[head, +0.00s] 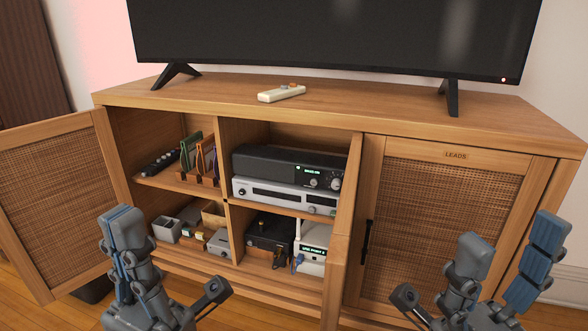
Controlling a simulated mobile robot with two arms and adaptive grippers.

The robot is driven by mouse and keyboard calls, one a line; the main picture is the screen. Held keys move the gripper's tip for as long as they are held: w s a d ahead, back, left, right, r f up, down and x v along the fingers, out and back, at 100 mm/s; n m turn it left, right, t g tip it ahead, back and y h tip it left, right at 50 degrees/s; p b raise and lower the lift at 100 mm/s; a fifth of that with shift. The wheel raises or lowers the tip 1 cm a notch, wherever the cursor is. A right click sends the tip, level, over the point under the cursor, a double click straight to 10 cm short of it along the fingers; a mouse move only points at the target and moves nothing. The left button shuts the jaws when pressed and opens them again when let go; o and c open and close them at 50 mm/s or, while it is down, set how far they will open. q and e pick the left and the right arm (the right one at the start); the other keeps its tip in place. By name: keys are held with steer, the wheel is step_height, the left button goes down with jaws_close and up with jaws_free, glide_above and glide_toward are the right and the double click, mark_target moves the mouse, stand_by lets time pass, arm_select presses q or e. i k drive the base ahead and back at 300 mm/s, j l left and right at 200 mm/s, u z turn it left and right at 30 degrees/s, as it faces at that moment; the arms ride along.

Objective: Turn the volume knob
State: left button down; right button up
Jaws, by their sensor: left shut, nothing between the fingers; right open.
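A black receiver (270,165) with a green display sits on the upper middle shelf of the wooden cabinet. Round knobs show at the right of its front, the larger one (336,183) close to the edge of an open door. A silver unit (275,194) below it also has a small knob (312,210). I cannot tell from any label which one is the volume knob. My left gripper (123,220) is shut and empty, low in front of the left compartments. My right gripper (512,245) is open and empty in front of the right door. Neither touches a knob.
The left door (52,200) stands open. The middle door (340,235) is open nearly edge-on, right beside the receiver. The right door (440,210) is shut. A television (340,35) and remote (281,94) are on top. Lower shelves hold boxes and a router (312,250).

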mark_target(336, 184)
steer(key=k+j+z, duration=0.15)
steer(key=j, duration=0.4)
steer(key=i+j+z, duration=0.1)
steer(key=j, duration=0.3)
steer(key=i+j+z, duration=0.15)
steer(key=j, duration=0.2)
steer(key=i+j+z, duration=0.1)
steer(key=j, duration=0.3)
steer(key=i+j, duration=0.1)
steer(key=j+z, duration=0.05)
steer(key=j, duration=0.05)
